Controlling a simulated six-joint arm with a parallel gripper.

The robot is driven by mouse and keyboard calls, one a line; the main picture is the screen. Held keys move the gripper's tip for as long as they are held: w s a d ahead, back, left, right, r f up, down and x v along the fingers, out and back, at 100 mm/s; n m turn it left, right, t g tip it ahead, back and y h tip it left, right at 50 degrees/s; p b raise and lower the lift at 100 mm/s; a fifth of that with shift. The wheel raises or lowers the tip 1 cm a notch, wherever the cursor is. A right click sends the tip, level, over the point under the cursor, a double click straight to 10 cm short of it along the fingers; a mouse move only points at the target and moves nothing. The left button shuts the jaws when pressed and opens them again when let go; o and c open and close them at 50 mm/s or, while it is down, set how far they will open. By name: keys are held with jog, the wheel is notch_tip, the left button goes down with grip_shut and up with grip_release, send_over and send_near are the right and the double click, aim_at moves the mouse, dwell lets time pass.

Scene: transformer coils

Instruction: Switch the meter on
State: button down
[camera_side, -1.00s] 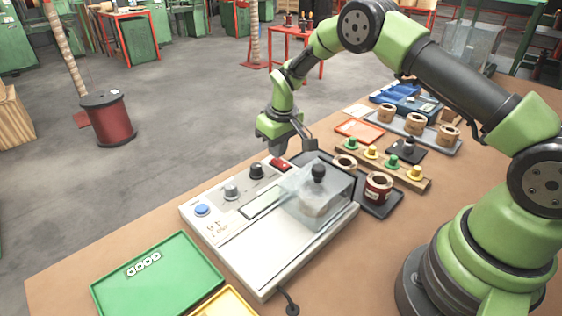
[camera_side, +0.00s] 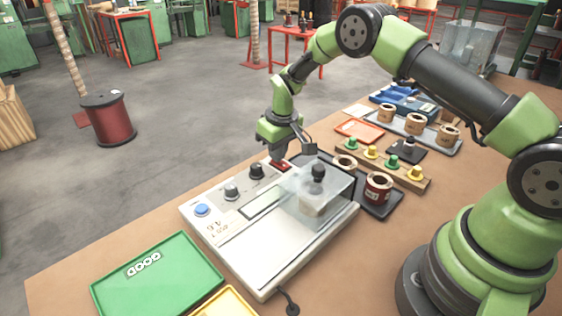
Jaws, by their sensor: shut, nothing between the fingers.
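The meter (camera_side: 240,259) is a pale box on the bench. Dark markings show on the left of the meter's top, too small to read surely.
A green tray (camera_side: 170,285) marked GOOD and a yellow tray (camera_side: 228,303) lie at the front left. A dark tray with a red-labelled coil (camera_side: 378,187), a rack of coloured pegs (camera_side: 408,178) and a grey tray of coils (camera_side: 452,151) stand to the right.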

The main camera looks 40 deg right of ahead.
jog(key=shift+r, duration=3.35)
jog(key=s+a+r+m+t, duration=0.1)
jog(key=s+a+r, duration=0.1)
jog(key=s+r, duration=0.55)
jog(key=s+a+r+m+t, duration=0.15)
jog(key=s+r, duration=0.25)
jog(key=r, duration=0.7)
jog(key=s+a+r+t+y, duration=0.1)
jog(key=s, duration=0.7)
jog(key=s+a+m+t+y, duration=0.1)
jog(key=s+t, duration=0.1)
jog(key=s, duration=0.7)
jog(key=shift+s+a+r, duration=0.15)
jog(key=shift+a+r, duration=0.1)
jog(key=shift+r, duration=0.1)
jog(key=shift+m, duration=0.35)
